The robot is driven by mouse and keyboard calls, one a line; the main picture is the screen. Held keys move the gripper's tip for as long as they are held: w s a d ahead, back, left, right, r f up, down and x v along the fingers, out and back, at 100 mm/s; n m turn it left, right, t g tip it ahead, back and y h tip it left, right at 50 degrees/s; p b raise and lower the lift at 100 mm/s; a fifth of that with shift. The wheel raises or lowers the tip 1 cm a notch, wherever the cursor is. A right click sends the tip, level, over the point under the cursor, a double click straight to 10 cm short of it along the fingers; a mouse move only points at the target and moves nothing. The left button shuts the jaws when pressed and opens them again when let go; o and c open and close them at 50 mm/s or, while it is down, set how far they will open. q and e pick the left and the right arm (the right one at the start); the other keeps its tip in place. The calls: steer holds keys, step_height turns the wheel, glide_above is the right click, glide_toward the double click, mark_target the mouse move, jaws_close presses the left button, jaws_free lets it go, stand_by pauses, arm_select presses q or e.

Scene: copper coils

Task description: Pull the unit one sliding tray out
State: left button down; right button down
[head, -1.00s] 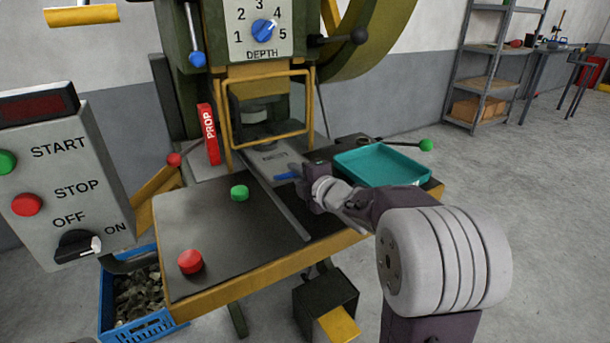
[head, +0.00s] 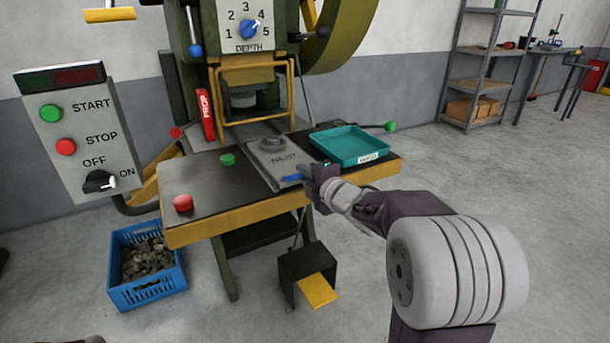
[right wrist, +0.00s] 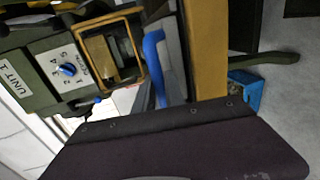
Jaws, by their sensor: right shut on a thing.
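The sliding tray (head: 284,160) is a grey plate with a round raised seat on it. It lies on the press table and reaches out from under the press guard frame toward the table's front edge. Its blue handle (head: 291,178) is at its front end and also shows in the right wrist view (right wrist: 153,60). My right gripper (head: 308,174) is shut on the blue handle. Its fingertips are hard to make out. The press carries a UNIT 1 label (right wrist: 10,82) in the right wrist view. My left gripper is not in view.
A teal tray (head: 349,146) stands just right of the sliding tray. A green button (head: 227,159) and a red button (head: 183,203) are on the table's left part. A red prop (head: 206,115) stands beside the guard. A blue crate of scrap (head: 150,295) is on the floor.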

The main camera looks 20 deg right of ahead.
steer(key=shift+s, duration=0.15)
steer(key=c, duration=1.4)
jaws_free()
steer(key=p+v, duration=0.3)
steer(key=v, duration=0.6)
steer(key=shift+p, duration=0.35)
